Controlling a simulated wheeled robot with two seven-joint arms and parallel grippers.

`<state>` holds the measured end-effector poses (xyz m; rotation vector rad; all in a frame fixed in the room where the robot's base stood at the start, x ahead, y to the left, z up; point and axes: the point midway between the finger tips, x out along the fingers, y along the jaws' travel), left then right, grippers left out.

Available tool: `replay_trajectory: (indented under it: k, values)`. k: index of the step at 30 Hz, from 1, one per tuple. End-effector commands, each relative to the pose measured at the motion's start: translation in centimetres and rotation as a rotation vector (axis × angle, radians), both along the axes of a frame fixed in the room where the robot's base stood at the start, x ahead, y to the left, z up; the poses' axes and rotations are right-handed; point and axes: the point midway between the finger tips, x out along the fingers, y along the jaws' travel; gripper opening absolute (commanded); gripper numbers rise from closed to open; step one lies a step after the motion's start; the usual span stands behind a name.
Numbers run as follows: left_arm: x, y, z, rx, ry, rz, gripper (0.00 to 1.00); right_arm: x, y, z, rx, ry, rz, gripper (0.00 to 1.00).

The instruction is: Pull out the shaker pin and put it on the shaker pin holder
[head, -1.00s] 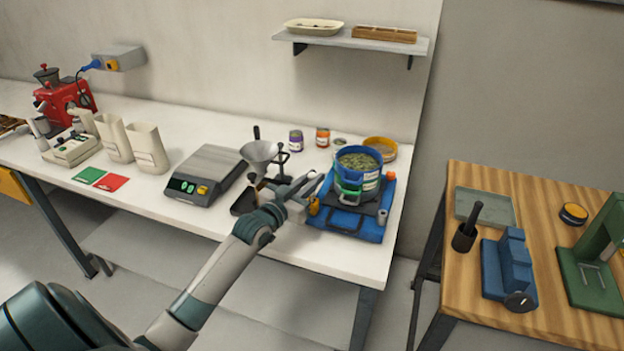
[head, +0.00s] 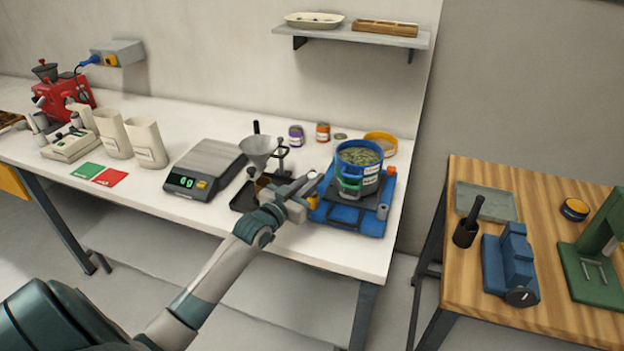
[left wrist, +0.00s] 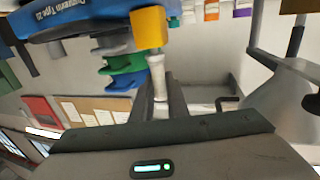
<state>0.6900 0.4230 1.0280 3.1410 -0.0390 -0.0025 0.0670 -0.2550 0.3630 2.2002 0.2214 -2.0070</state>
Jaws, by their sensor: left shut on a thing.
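My left gripper (head: 308,190) is at the left front corner of the blue shaker (head: 352,222). It is shut on the shaker pin, which has a yellow-orange block head and a pale shaft. In the left wrist view the pin (left wrist: 156,66) runs between the dark fingers (left wrist: 158,100), with its head beside the blue body. In the head view a bit of orange (head: 313,201) shows at the fingertips. I cannot tell whether the pin is still seated in the shaker. I cannot make out the pin holder for certain. My right gripper is not in view.
A blue sieve pot (head: 347,183) stands on the shaker. A funnel on a stand (head: 258,150) and a scale (head: 205,168) are to the left. Jars (head: 296,136) and a yellow-rimmed dish (head: 381,142) are behind. The white bench front is clear.

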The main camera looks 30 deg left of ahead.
Motion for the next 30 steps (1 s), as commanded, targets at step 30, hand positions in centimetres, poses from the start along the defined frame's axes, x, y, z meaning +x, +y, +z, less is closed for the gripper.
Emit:
replay_trajectory:
  k: [30]
  values:
    - [-0.35,0.02,-1.03,0.0,0.0,0.0,0.35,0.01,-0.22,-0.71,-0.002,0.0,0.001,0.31]
